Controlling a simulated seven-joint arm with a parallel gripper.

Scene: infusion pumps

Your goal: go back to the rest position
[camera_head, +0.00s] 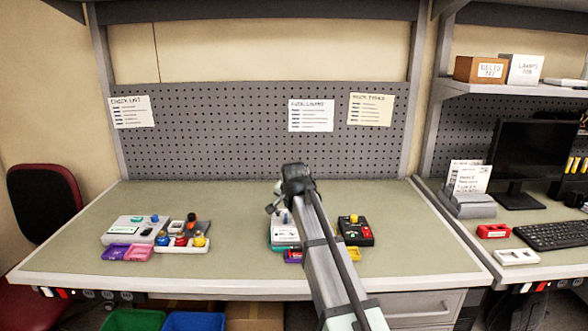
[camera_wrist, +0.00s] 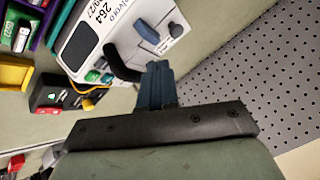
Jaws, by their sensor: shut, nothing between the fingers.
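A white infusion pump (camera_head: 284,235) stands on the green bench mid-picture, partly hidden behind my arm. In the wrist view the pump (camera_wrist: 85,45) shows a label reading 264, a blue knob and green parts. My gripper (camera_wrist: 156,68) is shut and empty, its dark blue fingers together. In the wrist view the fingertips overlap the pump's edge; I cannot tell how far above it they are. In the head view my gripper is mostly hidden by my arm.
A black box (camera_head: 357,231) with coloured buttons sits right of the pump. Another pump (camera_head: 132,229), purple (camera_head: 117,252) and pink (camera_head: 140,253) trays and a white base (camera_head: 182,247) with coloured knobs stand left. A pegboard (camera_head: 230,140) rises behind. The bench's middle left is clear.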

